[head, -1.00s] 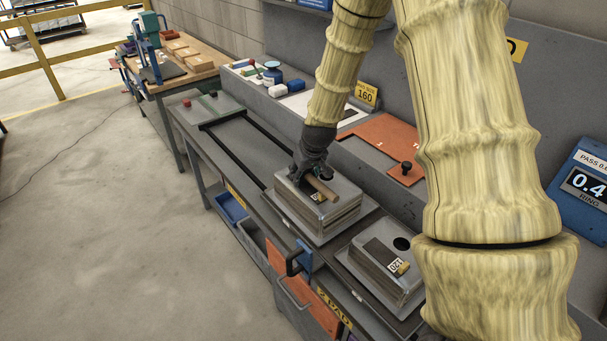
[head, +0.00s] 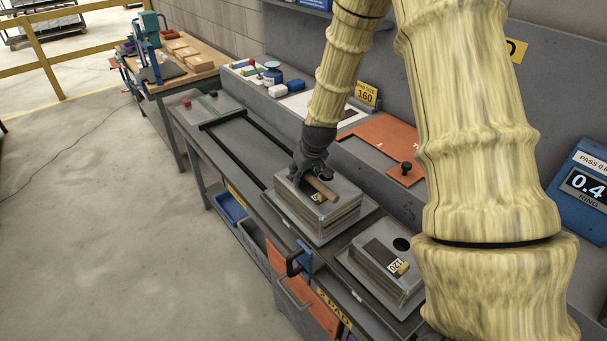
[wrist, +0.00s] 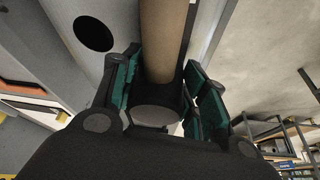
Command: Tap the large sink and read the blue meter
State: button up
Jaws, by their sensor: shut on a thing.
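My gripper (head: 318,172) is shut on a wooden mallet or tapper handle (head: 324,189), just over the nearer-left metal sink block (head: 328,216). The wrist view shows the same tan cylinder (wrist: 163,40) between the green-padded fingers of my gripper (wrist: 158,85). A sink stack (head: 328,216) lies under it, with a dark hole; in the wrist view a dark round hole (wrist: 93,34) shows in its grey top. Whether the tool touches the sink is unclear. A second, smaller sink (head: 385,278) stands to the right. The blue meter (head: 588,190) at the right edge reads 0.4, partly cut off, above "RING".
An orange board (head: 385,140) with a black knob and a yellow "160" sign (head: 365,94) are behind. Two dark rails (head: 235,160) run left along the bench. Floor (head: 120,240) at left is clear.

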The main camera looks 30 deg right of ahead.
jog(key=shift+r+p, duration=2.2)
jog(key=shift+r, duration=1.2)
jog(key=shift+w+a+f, duration=0.1)
